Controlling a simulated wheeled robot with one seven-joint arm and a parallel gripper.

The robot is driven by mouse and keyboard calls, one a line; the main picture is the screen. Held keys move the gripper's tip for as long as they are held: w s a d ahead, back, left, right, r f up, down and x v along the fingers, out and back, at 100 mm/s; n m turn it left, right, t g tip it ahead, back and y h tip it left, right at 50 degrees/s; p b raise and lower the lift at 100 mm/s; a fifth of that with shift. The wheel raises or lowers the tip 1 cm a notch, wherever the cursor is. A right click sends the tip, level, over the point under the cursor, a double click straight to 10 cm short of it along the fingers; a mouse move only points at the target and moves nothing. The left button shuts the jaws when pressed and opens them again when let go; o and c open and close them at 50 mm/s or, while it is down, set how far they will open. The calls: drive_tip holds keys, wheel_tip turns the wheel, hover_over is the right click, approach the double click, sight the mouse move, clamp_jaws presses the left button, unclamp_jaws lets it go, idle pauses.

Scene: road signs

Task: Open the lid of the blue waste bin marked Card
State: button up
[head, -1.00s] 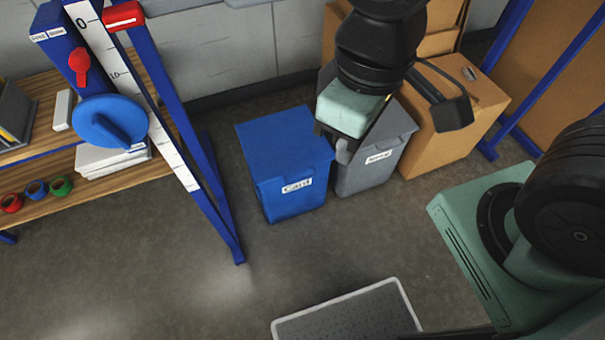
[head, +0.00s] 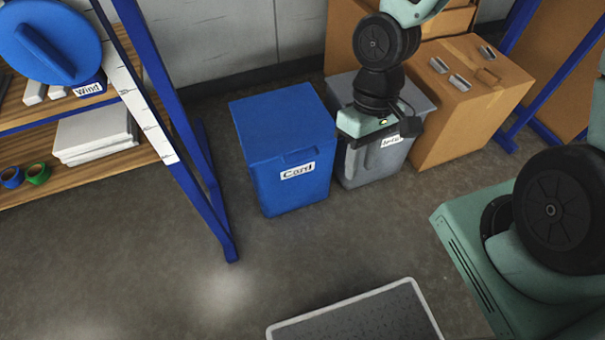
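The blue waste bin (head: 290,183) stands on the floor in the middle of the head view, with a white label reading Card on its front. Its flat blue lid (head: 280,122) is down. My gripper (head: 385,138) is to the right of the blue bin, in front of and over the grey bin, pointing down and forward. The gripper's fingers are small and partly hidden by its own body, so I cannot tell whether they are open. No object shows in it.
A grey bin (head: 372,168) with a partly covered label stands close on the right of the blue one. Brown cardboard boxes (head: 455,125) are farther right. A blue frame (head: 208,195) and wooden shelves (head: 70,175) are at left. A grey mat (head: 365,318) lies in front; floor between is clear.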

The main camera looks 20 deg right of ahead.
wheel_tip(320, 180, down, 17)
drive_tip(key=w+m+y+b, duration=0.2)
drive_tip(key=m+y+b, duration=0.15)
drive_tip(key=b, duration=0.65)
drive_tip(key=m+t+y+b, duration=0.9)
drive_tip(key=t+b, duration=0.5)
drive_tip(key=b, duration=0.9)
approach(302, 160)
drive_tip(key=shift+m+g+h, duration=0.3)
drive_tip(key=shift+m+h, duration=0.25)
drive_tip(key=shift+h, duration=0.2)
drive_tip(key=b+x, duration=0.2)
drive_tip(key=x, duration=0.2)
drive_tip(key=b+x, duration=0.2)
drive_tip(key=x, duration=0.3)
drive_tip(key=shift+w+r+b, duration=0.15)
drive_tip(key=shift+r+b, duration=0.05)
drive_tip(key=shift+b, duration=0.2)
drive_tip(key=shift+w+a, duration=0.3)
drive_tip(key=shift+a, duration=0.05)
drive_tip(key=shift+r, duration=0.1)
clamp_jaws()
